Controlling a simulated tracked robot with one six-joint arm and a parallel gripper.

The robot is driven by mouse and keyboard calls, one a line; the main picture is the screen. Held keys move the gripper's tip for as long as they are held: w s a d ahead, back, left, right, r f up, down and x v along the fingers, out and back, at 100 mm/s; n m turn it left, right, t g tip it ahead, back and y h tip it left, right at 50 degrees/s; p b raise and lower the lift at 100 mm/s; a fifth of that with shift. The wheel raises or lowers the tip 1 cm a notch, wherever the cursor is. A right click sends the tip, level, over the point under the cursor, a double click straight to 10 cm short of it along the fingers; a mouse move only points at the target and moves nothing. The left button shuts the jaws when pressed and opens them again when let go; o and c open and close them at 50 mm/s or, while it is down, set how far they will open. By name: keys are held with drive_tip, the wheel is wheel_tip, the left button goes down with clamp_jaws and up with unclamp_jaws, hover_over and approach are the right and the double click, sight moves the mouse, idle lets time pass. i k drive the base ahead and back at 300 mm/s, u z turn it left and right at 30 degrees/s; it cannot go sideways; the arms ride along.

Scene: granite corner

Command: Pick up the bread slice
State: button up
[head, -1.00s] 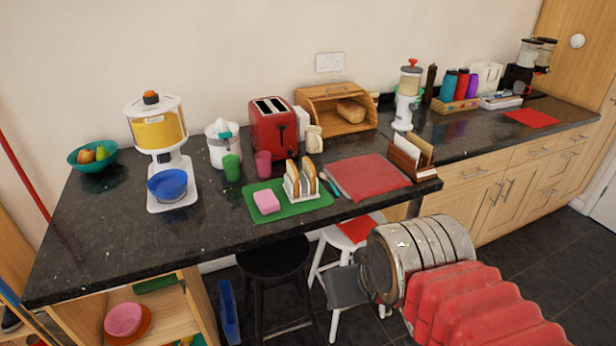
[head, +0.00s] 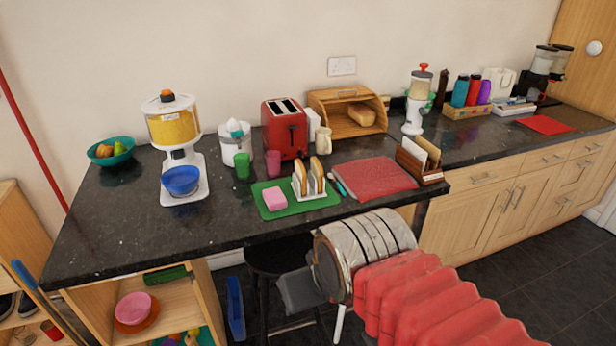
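Bread slices (head: 300,177) stand upright in a white toast rack (head: 318,199) on a green mat (head: 273,212), on the dark granite counter. A second slice (head: 317,173) stands at the rack's right. My gripper (head: 298,290) shows as a grey part at the end of my arm, low in the picture, in front of and below the counter edge. It is apart from the rack and the bread. Its fingertips cannot be made out, so I cannot tell whether it is open or shut.
A pink sponge-like block (head: 274,199) lies on the green mat. A red toaster (head: 284,130) and a bread bin (head: 347,112) with a loaf stand behind. A red cloth (head: 373,179) lies to the right. A black stool (head: 278,256) stands under the counter.

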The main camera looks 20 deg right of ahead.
sight(317, 168)
drive_tip(key=i, duration=1)
